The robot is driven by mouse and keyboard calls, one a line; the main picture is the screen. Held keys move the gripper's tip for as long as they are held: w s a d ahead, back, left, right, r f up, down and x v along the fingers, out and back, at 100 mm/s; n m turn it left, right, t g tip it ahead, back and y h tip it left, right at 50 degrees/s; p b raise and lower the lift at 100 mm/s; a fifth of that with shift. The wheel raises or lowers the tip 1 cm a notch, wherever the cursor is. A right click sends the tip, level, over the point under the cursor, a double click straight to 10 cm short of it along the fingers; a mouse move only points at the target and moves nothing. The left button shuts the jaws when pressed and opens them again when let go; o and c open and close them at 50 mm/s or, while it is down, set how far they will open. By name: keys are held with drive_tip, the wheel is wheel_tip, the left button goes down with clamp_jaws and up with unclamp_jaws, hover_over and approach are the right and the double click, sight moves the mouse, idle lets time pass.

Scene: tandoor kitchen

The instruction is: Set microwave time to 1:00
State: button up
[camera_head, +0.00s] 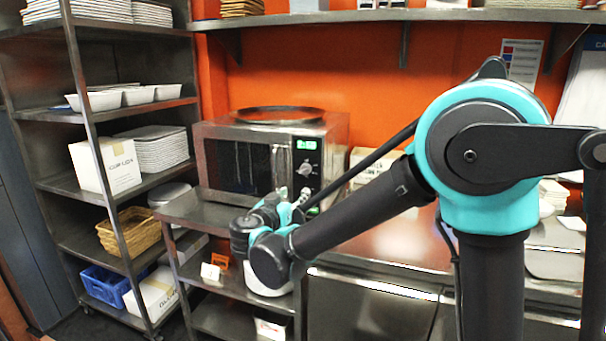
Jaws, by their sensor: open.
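The steel microwave (238,158) stands on a metal counter left of centre, its dark door shut behind an upright handle. Its control panel on the right has a small lit green display (306,144); the digits are too small to read surely. A round dial (305,168) sits below the display. My gripper (300,200) is in front of the lower part of the panel, below the dial, and is open. My wrist partly hides it, and I cannot tell whether it touches the microwave. Nothing is seen held in it.
A round dark tray (279,114) lies on top of the microwave. A metal shelf rack (85,120) with boxes, bowls and baskets stands at the left. My arm crosses the counter (405,240) at the right. A wall shelf (400,15) runs above.

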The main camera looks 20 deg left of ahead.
sight(303, 172)
drive_tip(key=shift+t+y, duration=0.4)
drive_tip(key=shift+y, duration=0.1)
drive_tip(key=w, duration=0.5)
drive_tip(key=w+a, duration=0.1)
drive_tip(key=w, duration=0.4)
drive_tip(key=w+r, duration=0.1)
drive_tip(key=w, duration=0.5)
drive_tip(key=shift+a, duration=0.15)
drive_tip(key=c, duration=1.2)
